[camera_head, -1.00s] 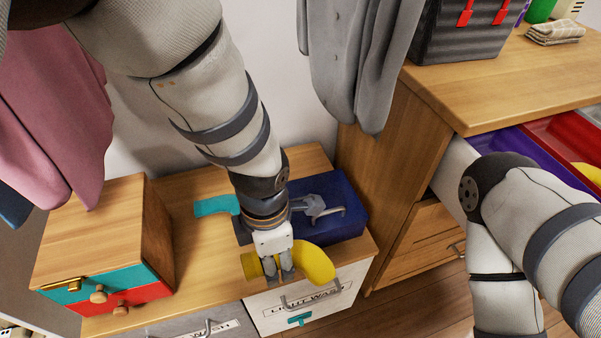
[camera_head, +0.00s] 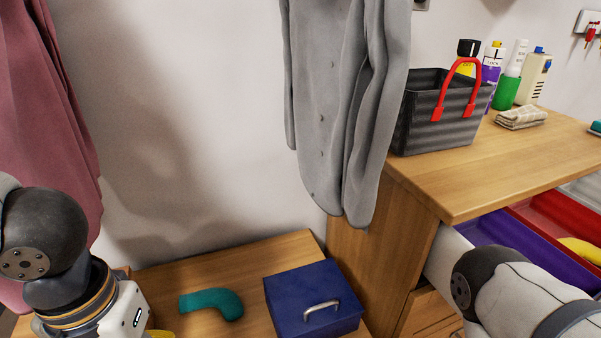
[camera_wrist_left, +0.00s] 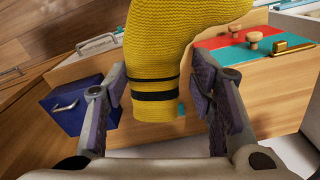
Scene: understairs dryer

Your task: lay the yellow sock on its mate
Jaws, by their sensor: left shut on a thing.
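The held yellow sock (camera_wrist_left: 180,40) is ribbed with dark bands and hangs between the fingers of my left gripper (camera_wrist_left: 160,88) in the left wrist view. That gripper is shut on it. In the head view only a sliver of yellow sock shows at the bottom edge, beside my left wrist. Another yellow thing (camera_head: 580,250), which looks like a sock, lies in the red compartment (camera_head: 545,218) of the open drawer at the far right, partly cut off by the frame. My right arm crosses the lower right; its gripper is out of view.
A teal sock (camera_head: 212,304) and a blue box (camera_head: 312,297) with a handle sit on the low wooden bench (camera_head: 248,258). A purple compartment (camera_head: 530,262) adjoins the red one. A dark basket (camera_head: 440,115) and bottles stand on the higher counter. A grey garment (camera_head: 338,100) hangs between.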

